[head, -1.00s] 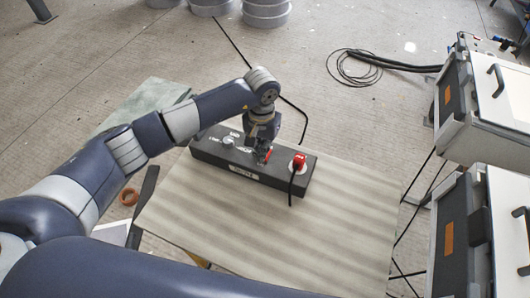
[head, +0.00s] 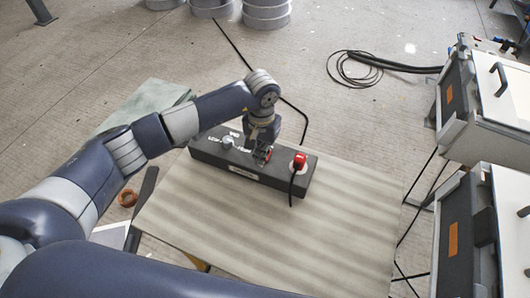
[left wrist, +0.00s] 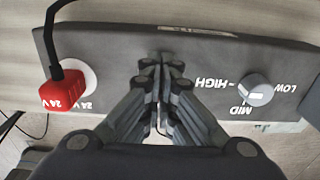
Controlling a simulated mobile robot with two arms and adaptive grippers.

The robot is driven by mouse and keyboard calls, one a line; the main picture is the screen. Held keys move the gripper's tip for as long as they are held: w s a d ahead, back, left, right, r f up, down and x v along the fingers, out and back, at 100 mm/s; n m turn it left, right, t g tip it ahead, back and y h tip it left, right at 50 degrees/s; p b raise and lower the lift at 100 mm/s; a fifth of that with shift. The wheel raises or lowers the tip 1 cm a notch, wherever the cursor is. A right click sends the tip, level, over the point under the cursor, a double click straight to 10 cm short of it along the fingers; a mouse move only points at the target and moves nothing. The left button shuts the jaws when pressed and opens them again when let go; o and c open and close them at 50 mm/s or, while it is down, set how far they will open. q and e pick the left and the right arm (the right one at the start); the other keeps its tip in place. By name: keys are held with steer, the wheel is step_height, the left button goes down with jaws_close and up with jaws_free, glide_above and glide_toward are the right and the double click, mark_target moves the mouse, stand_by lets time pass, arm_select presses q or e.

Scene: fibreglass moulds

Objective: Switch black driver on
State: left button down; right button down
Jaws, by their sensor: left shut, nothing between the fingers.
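The black driver (head: 215,153) is a long black box lying on the board. In the left wrist view its dark face (left wrist: 105,45) fills the upper part. A grey knob (left wrist: 258,90) is marked LOW, MID and HIGH; it also shows in the head view (head: 228,142). A red plug (left wrist: 64,88) marked 24 V sits in a white round socket, with a black cable; it shows in the head view too (head: 299,161). My left gripper (head: 262,154) is shut and empty, pointing down at the box between knob and plug. Its fingers (left wrist: 160,62) hide the switch area; contact is unclear.
The board (head: 300,235) is clear in front of the box. Grey and white equipment cases (head: 490,105) stand at the right. A coiled black cable (head: 355,70) lies on the floor behind. Grey round tubs (head: 265,14) stand at the back.

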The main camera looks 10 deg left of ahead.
arm_select(q)
steer(key=shift+f, duration=0.3)
steer(key=shift+s, duration=0.1)
steer(key=shift+r+p, duration=0.3)
steer(key=shift+r, duration=0.85)
steer(key=shift+r+p, duration=0.75)
steer(key=shift+r, duration=1.65)
steer(key=shift+f, duration=0.1)
